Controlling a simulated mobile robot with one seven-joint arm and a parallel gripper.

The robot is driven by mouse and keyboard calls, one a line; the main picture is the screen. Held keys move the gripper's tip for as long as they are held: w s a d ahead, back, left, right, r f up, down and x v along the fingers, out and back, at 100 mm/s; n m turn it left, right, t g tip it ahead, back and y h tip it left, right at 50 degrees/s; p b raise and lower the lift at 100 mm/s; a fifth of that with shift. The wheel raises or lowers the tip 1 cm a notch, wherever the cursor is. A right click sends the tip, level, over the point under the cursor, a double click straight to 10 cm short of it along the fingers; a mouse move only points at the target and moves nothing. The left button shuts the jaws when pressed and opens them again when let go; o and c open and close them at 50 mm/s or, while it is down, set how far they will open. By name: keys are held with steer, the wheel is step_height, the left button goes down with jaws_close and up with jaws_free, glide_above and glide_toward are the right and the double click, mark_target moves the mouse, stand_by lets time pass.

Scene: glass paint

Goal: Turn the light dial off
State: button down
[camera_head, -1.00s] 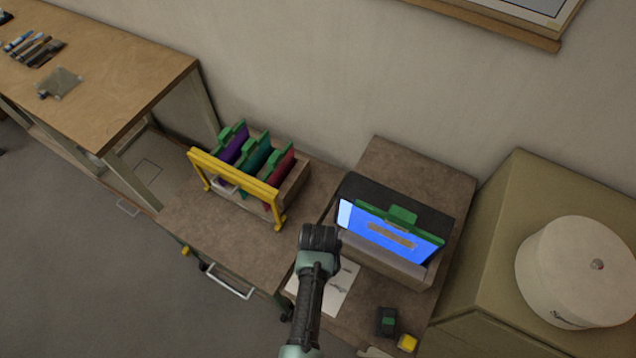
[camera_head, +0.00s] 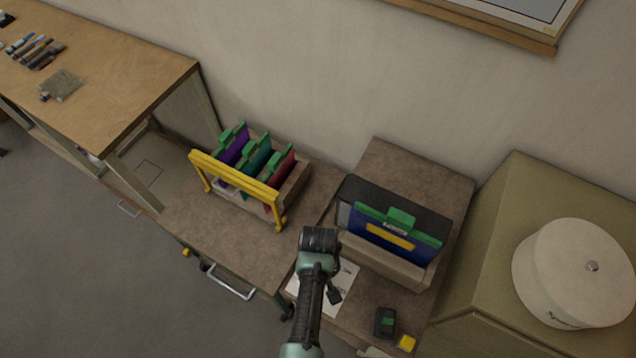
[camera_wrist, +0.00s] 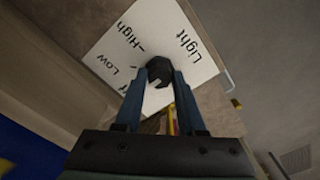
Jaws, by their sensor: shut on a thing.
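The light dial (camera_wrist: 160,71) is a small black knob on a white label plate (camera_wrist: 112,58). My gripper (camera_wrist: 160,82) is shut on the dial, one blue finger on each side. In the head view my gripper (camera_head: 332,292) reaches down over the white plate (camera_head: 346,278), and the dial is hidden there. The light box (camera_head: 385,262) beside it holds a blue pane (camera_head: 366,226) with a green top clip, and the box is unlit.
A rack with a yellow bar (camera_head: 235,180) holds several coloured panes to the left. A white round object (camera_head: 570,275) sits on the right-hand cabinet.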

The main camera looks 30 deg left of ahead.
steer(key=c, duration=0.5)
jaws_free()
step_height(320, 180, up, 13)
steer(key=b, duration=0.1)
stand_by(0.3)
stand_by(0.5)
